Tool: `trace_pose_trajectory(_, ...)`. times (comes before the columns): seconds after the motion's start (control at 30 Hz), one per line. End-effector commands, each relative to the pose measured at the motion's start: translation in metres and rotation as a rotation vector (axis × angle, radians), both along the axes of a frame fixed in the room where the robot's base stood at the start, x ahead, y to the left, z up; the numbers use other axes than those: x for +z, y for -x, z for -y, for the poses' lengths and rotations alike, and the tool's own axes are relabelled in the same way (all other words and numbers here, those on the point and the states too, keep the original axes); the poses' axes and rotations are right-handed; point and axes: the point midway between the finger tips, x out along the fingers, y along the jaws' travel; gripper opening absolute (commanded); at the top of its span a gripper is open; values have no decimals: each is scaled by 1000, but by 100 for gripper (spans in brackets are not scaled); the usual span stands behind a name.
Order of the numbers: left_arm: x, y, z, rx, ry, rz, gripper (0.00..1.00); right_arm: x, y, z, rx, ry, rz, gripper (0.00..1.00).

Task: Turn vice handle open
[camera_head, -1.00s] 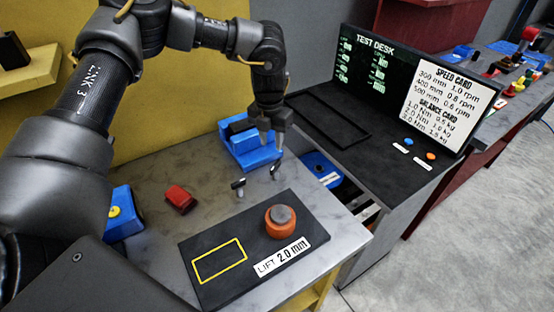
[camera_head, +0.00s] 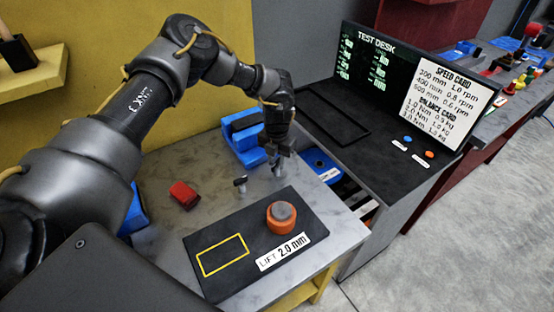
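My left gripper (camera_head: 276,160) points down just to the right of the vice. Below its fingertips is a small dark-topped metal piece (camera_head: 278,170), which may be part of the vice handle; I cannot tell whether the fingers touch it. A similar small T-shaped piece (camera_head: 240,184) stands to the left, in front of the vice. The finger gap is too small to read. My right gripper is not in view.
A black plate (camera_head: 216,277) with a yellow outline, an orange-and-grey knob (camera_head: 282,217) and a "LIFT 2.0 mm" label lies in front. A red block (camera_head: 184,194) lies left. A black test desk (camera_head: 395,165) with a screen stands right.

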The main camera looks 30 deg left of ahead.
Motion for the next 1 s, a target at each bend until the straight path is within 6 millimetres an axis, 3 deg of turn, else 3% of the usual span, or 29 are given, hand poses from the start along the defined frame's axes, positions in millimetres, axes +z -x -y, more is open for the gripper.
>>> trace_pose_trajectory(0.03, 0, 0, 0, 0, 0, 0, 21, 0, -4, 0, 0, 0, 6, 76)
trace_pose_trajectory(0.2, 1, 0, 0, 1, 0, 0, 0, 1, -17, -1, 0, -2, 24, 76)
trace_pose_trajectory(0.63, 1, 0, 0, 64, 1, 1, 0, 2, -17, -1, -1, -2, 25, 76)
trace_pose_trajectory(1.0, 1, -1, 0, 353, 2, 1, 0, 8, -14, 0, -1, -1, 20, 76)
